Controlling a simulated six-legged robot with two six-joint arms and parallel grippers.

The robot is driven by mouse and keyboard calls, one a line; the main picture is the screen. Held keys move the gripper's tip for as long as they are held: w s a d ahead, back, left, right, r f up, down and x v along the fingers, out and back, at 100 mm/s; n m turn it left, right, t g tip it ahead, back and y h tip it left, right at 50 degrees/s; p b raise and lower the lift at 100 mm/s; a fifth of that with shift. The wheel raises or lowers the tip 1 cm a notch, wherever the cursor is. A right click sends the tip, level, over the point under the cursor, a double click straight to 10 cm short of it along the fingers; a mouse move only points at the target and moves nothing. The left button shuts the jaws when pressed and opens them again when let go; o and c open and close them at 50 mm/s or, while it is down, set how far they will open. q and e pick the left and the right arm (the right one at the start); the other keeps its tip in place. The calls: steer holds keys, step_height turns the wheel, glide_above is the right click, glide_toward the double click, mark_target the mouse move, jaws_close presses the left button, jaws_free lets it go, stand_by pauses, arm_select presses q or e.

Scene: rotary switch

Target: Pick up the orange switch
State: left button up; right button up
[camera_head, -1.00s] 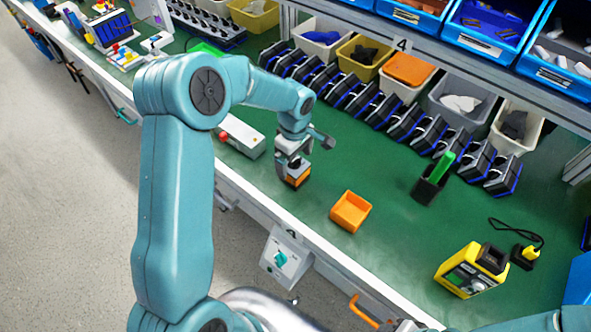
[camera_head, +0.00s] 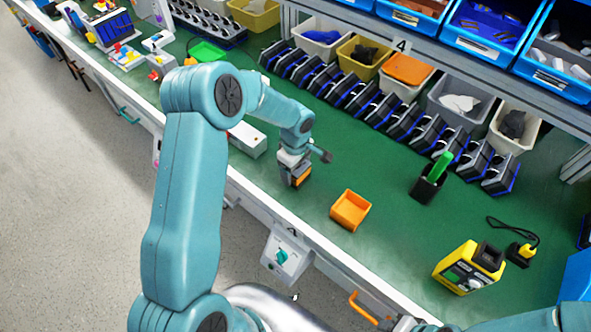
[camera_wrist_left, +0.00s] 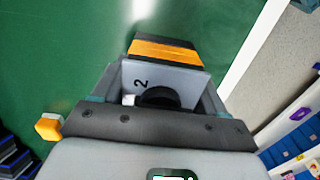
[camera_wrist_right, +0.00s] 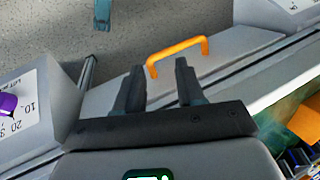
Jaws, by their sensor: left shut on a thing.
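The orange switch (camera_head: 301,180) has an orange band over a dark base. In the left wrist view it (camera_wrist_left: 165,52) shows a grey plate marked 2 and a black knob. My left gripper (camera_head: 292,167) is shut on the switch from its plate side; in its wrist view the two fingers (camera_wrist_left: 160,90) flank the plate and knob. I cannot tell for sure whether the base touches the green bench. My right gripper (camera_wrist_right: 160,68) is open and empty, with its fingers apart, in the right wrist view.
An orange tray (camera_head: 350,210) sits right of the switch on the green bench (camera_head: 380,175). A grey box with a red button (camera_head: 246,139) is to its left. A black holder with a green item (camera_head: 430,183) and a yellow device (camera_head: 468,267) stand further right. An orange handle (camera_wrist_right: 177,54) is beyond my right fingers.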

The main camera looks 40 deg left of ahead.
arm_select(q)
step_height(320, 180, up, 20)
steer(key=b, duration=0.1)
steer(key=shift+b, duration=0.4)
stand_by(1.1)
